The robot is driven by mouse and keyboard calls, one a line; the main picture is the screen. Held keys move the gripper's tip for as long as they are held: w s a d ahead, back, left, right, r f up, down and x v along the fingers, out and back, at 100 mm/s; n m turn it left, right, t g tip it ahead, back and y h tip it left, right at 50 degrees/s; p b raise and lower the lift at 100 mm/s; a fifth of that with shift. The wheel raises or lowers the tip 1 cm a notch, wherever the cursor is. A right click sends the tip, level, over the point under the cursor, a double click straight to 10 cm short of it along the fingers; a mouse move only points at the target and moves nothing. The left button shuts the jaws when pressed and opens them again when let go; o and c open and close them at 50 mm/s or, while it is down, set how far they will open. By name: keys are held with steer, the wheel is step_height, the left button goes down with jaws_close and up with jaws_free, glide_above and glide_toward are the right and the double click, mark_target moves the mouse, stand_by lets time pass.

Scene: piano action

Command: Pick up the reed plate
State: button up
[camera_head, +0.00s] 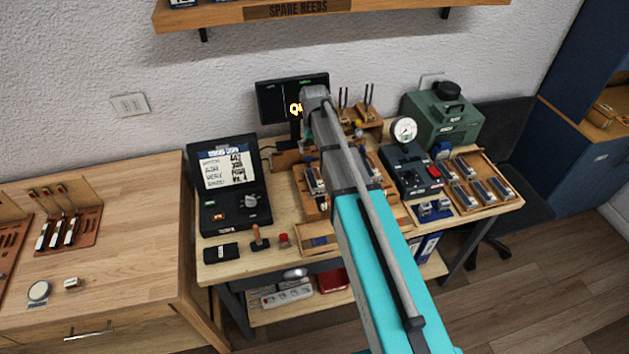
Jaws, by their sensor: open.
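I cannot single out the reed plate for certain. Small silvery metal pieces on dark blocks, which may be reed plates, sit in a wooden tray (505,201) at the right of the workbench. Similar metal pieces (314,180) stand in a wooden holder at the bench's middle, partly behind my arm. My arm reaches up from the bottom right across the bench, and its grey upper joint is in front of the monitor. My gripper does not show; it seems hidden behind the arm.
A black case (232,190) with a screen stands at the bench's left. A monitor (276,100), a gauge (404,130), a dark control box (408,172) and a green machine (440,122) stand behind. A shelf (240,14) hangs above. A wooden cabinet (120,215) adjoins at left.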

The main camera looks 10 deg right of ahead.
steer(key=shift+f, duration=0.1)
steer(key=b, duration=0.9)
glide_above(315, 178)
steer(key=f, duration=0.8)
steer(key=shift+w+a+f, duration=0.1)
steer(key=shift+w+f, duration=0.1)
steer(key=shift+w, duration=0.1)
steer(key=shift+s+f+b, duration=0.2)
steer(key=shift+f+b, duration=2.2)
steer(key=shift+f, duration=0.2)
steer(key=c, duration=1.1)
steer(key=shift+r, duration=0.15)
steer(key=shift+c, duration=0.2)
